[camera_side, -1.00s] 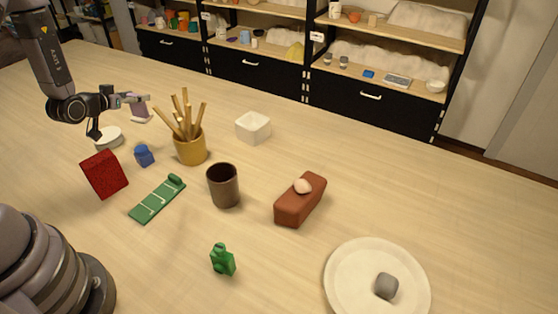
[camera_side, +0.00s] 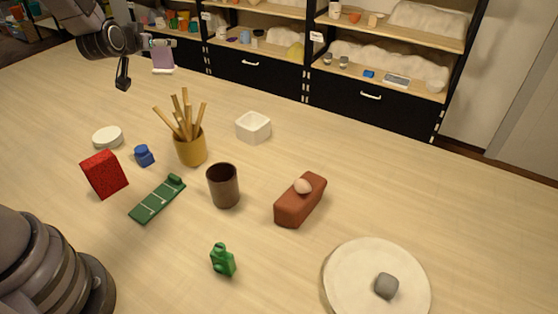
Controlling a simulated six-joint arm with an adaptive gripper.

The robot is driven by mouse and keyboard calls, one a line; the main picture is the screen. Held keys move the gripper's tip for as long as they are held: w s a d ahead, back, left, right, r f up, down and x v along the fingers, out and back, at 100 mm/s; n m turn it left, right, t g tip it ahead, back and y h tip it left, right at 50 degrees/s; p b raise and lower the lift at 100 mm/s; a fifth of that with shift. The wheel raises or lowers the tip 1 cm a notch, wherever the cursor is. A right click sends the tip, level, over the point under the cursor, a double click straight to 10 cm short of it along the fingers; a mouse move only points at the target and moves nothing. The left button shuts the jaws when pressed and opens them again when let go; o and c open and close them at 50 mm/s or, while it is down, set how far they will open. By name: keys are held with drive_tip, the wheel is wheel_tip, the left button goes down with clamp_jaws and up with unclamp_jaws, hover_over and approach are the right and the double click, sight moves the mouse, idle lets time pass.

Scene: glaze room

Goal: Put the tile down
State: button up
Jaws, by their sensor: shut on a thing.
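A small light purple tile (camera_side: 162,57) with a paler lower edge hangs upright from my gripper (camera_side: 158,43) at the upper left. My gripper is shut on the tile's upper part and holds it in the air, clear of the table (camera_side: 400,190). The fingertips are small in this view, so the exact contact is hard to see. In the picture the tile overlaps the dark shelf fronts behind the table.
Below my gripper stand a white round disc (camera_side: 108,137), a blue jar (camera_side: 144,155), a red block (camera_side: 104,174) and a mustard pot of sticks (camera_side: 190,148). A white square bowl (camera_side: 253,127), brown cup (camera_side: 223,186) and brick (camera_side: 300,200) stand further right.

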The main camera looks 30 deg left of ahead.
drive_tip(key=s+d+f+n+g+y, duration=0.15)
drive_tip(key=s+d, duration=0.25)
drive_tip(key=d, duration=0.5)
drive_tip(key=s+d+f+n+g+y, duration=0.1)
drive_tip(key=s+d+n+g+y, duration=0.2)
drive_tip(key=d, duration=0.6)
wheel_tip(320, 180, down, 10)
drive_tip(key=s+f+t, duration=0.1)
drive_tip(key=t, duration=0.1)
drive_tip(key=shift+w+d+f, duration=0.35)
drive_tip(key=shift+w+f, duration=1.75)
drive_tip(key=shift+w, duration=0.1)
drive_tip(key=shift+w+d+f, duration=0.3)
drive_tip(key=shift+w+f, duration=1.85)
drive_tip(key=shift+w, duration=0.1)
drive_tip(key=shift+w+d+f, duration=0.35)
drive_tip(key=shift+w+f, duration=1.75)
drive_tip(key=shift+w, duration=0.1)
drive_tip(key=shift+f, duration=0.15)
drive_tip(key=o, duration=1.2)
